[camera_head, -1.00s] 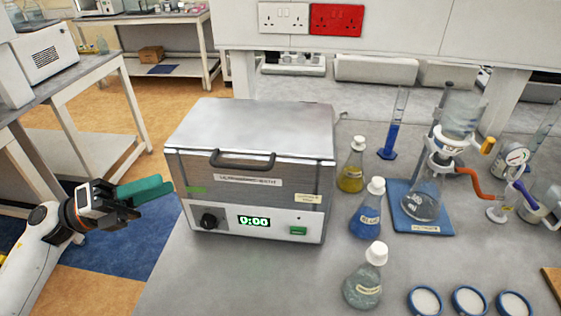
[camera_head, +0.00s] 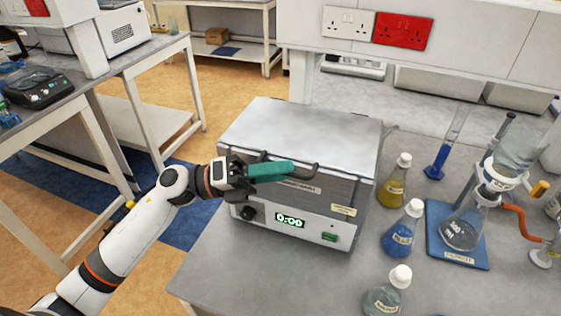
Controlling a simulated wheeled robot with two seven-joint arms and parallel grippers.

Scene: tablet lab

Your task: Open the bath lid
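The bath (camera_head: 300,209) is a metal box on the grey bench, with a dark front handle and a display reading 0:00. Its flat silver lid (camera_head: 305,130) looks closed. The dark lid handle (camera_head: 314,175) shows at its right end; the rest is hidden behind my gripper. My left gripper (camera_head: 284,171), with green fingers, is in front of the handle, pointing right. I cannot tell whether the fingers touch the handle or how far apart they are. My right gripper is not in view.
Flasks with white caps, yellow (camera_head: 393,185), blue (camera_head: 402,235) and clear (camera_head: 388,295), stand right of the bath. A blue mat (camera_head: 470,255) with a filter flask is farther right. A side bench (camera_head: 120,65) stands at the left. Bare bench lies in front of the bath.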

